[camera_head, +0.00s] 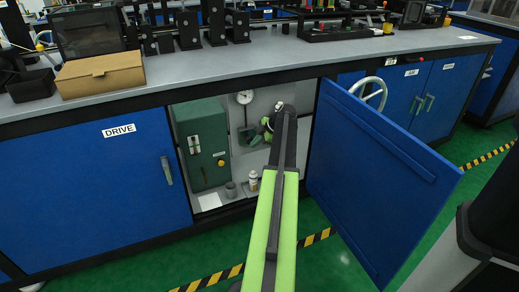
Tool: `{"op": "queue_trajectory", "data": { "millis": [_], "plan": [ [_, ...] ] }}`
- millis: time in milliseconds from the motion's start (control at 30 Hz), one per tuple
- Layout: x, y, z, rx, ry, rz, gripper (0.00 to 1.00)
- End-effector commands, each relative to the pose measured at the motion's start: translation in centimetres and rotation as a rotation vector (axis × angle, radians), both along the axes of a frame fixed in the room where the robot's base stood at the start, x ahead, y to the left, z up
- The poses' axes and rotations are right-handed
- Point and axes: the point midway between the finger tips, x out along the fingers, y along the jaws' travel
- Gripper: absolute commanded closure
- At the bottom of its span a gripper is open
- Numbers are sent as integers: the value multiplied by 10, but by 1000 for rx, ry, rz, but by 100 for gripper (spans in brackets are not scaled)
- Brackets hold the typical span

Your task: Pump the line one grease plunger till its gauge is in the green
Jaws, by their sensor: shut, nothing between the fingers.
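A round white gauge (245,97) shows in the open cabinet, on its pale back wall. Its needle and any green band are too small to read. My gripper (266,130), in black and light green, is at the far end of my arm, below and right of the gauge. It is shut and empty, and partly hidden by the arm. A dark green pump part (247,136) shows just left of my gripper, below the gauge. The plunger cannot be made out clearly, nor whether my gripper touches it.
A green box (203,145) with a yellow knob fills the cabinet's left side. A small bottle (253,181) and a grey cup (231,189) stand on the cabinet floor. The blue door (375,180) stands open at right. A cardboard box (101,76) lies on the bench above.

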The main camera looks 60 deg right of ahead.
Motion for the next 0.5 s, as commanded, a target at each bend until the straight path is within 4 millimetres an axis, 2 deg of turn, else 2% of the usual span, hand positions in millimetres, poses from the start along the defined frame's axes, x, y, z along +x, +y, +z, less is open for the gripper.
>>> {"op": "queue_trajectory", "data": {
  "millis": [133,500],
  "plan": [
    [11,-9,1,1,0,-1,100],
    [12,-10,1,0,1,-1,100]
  ]
}}
